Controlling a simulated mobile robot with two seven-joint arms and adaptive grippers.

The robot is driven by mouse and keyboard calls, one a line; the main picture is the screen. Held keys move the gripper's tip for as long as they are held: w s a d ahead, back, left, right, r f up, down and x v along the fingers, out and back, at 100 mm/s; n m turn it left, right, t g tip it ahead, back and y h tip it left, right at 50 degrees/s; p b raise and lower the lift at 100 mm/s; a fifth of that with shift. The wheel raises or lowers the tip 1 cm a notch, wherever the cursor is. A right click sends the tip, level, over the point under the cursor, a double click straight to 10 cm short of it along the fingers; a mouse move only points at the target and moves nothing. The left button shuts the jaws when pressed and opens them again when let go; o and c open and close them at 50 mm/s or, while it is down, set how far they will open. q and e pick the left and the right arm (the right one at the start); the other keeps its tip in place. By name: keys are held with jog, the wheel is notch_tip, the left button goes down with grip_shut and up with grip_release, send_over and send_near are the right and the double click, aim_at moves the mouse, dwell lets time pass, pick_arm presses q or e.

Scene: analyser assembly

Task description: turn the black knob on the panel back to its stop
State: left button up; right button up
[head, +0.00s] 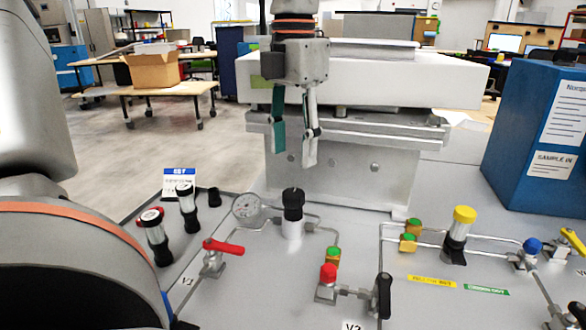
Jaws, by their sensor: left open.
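A black knob (293,203) stands upright on a pale metal body on the grey panel (270,290), near the middle of the head view. My left gripper (295,158) hangs pointing down above and behind the knob in the picture. Its two fingers, one with a green face and one pale, are apart with nothing between them. The gripper does not appear to touch the knob; the exact height between them is hard to tell. The knob's turn position cannot be read. My right gripper is not in view.
A round gauge (247,208) and a red-handled valve (222,247) stand left of the knob. A black-handled valve (384,295) and a yellow-capped fitting (460,228) are to the right. A blue box (535,135) stands at right; a pale machine (400,80) is behind.

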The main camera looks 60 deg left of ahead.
pick_arm(q)
jog(key=shift+r, duration=1.65)
